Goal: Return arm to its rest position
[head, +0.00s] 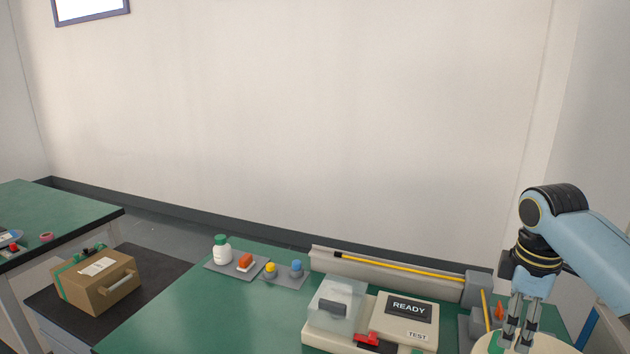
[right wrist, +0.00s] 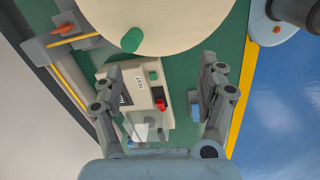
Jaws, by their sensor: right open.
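My right arm comes in from the right in the head view. Its gripper (head: 520,340) points down over a cream round disc (head: 555,343) at the bottom right. In the right wrist view the two fingers of the right gripper (right wrist: 160,72) are spread wide with nothing between them. A beige machine (head: 396,322) with a dark READY display (head: 408,308) and a TEST label stands at the front, left of the gripper. My left gripper is not in view.
A clear box (head: 338,300) and a red part (head: 367,339) are on the machine. A white bottle (head: 222,250), an orange block and small yellow and blue parts stand on grey mats at the left. A cardboard box (head: 97,285) sits on a dark table. Green table between is clear.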

